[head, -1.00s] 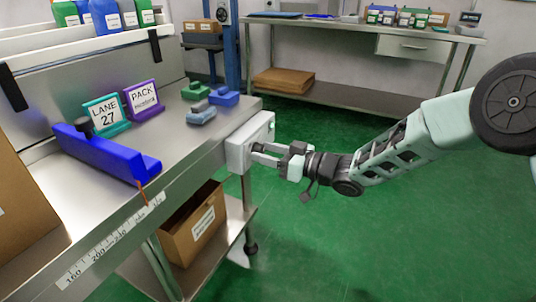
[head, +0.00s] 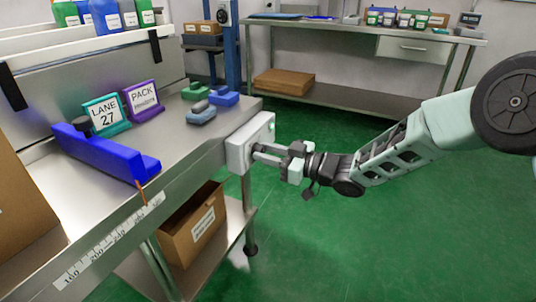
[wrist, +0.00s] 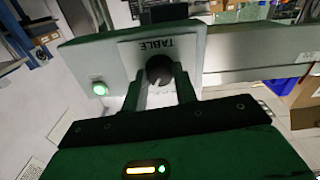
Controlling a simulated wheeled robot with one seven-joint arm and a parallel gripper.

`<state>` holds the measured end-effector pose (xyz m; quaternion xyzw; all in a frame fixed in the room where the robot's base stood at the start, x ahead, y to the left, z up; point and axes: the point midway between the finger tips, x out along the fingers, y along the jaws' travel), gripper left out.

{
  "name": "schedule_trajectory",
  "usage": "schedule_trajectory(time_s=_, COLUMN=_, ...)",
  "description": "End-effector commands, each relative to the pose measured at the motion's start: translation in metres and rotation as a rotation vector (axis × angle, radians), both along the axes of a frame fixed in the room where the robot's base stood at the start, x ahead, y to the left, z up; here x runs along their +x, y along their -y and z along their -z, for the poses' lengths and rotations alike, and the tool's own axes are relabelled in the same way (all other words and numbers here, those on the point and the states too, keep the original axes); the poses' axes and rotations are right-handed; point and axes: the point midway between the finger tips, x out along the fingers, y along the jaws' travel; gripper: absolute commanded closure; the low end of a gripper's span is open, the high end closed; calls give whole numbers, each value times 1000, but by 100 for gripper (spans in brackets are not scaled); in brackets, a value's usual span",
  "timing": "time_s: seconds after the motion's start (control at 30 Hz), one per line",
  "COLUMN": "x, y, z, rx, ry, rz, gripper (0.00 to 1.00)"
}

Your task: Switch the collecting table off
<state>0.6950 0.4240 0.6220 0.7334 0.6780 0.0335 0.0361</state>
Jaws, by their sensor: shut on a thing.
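The collecting table (head: 195,160) is a steel bench on the left of the head view. A pale grey switch box (head: 240,152) is fixed at its right end. In the wrist view the switch box (wrist: 90,62) bears a plate marked TABLE, with a dark round knob (wrist: 159,68) below the word. A round lamp (wrist: 100,89) on the box glows green. My gripper (head: 257,153) reaches the box from the right. In the wrist view my gripper (wrist: 160,82) has its fingers on both sides of the knob, shut on it. The knob's pointer mark is hidden or too dark to tell.
A blue guide (head: 105,155), two signs (head: 142,98) and several small blue and green blocks (head: 222,95) are on the table. A cardboard box (head: 195,225) is on the shelf below. Green floor (head: 350,240) is clear on the right. Another bench (head: 350,30) stands at the back.

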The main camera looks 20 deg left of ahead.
Motion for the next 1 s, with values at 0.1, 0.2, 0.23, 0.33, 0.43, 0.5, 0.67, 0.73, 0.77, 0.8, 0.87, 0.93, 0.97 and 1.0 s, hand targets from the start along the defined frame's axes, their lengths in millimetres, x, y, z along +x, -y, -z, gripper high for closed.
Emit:
schedule_trajectory(time_s=0.1, x=0, y=0, z=1, rx=-7, ry=106, rz=-1, gripper=94)
schedule_trajectory(time_s=0.2, x=0, y=0, z=2, rx=-15, ry=201, rz=-1, gripper=94)
schedule_trajectory(time_s=0.23, x=0, y=0, z=2, rx=-17, ry=230, rz=-1, gripper=94)
schedule_trajectory(time_s=0.33, x=0, y=0, z=2, rx=-25, ry=325, rz=-1, gripper=94)
schedule_trajectory(time_s=0.43, x=0, y=0, z=2, rx=-32, ry=420, rz=-1, gripper=94)
schedule_trajectory(time_s=0.5, x=0, y=0, z=2, rx=-37, ry=487, rz=-1, gripper=94)
schedule_trajectory(time_s=0.67, x=0, y=0, z=3, rx=-49, ry=639, rz=-2, gripper=94)
schedule_trajectory(time_s=0.73, x=0, y=0, z=3, rx=-55, ry=705, rz=-2, gripper=94)
schedule_trajectory(time_s=0.77, x=0, y=0, z=3, rx=-57, ry=734, rz=-2, gripper=94)
schedule_trajectory(time_s=0.8, x=0, y=0, z=3, rx=-60, ry=771, rz=-1, gripper=94)
schedule_trajectory(time_s=0.87, x=0, y=1, z=4, rx=-65, ry=828, rz=-1, gripper=94)
schedule_trajectory(time_s=0.93, x=0, y=1, z=4, rx=-70, ry=894, rz=-1, gripper=94)
schedule_trajectory(time_s=0.97, x=0, y=0, z=4, rx=-73, ry=921, rz=-1, gripper=94)
schedule_trajectory(time_s=1.0, x=0, y=0, z=4, rx=-74, ry=958, rz=-1, gripper=94)
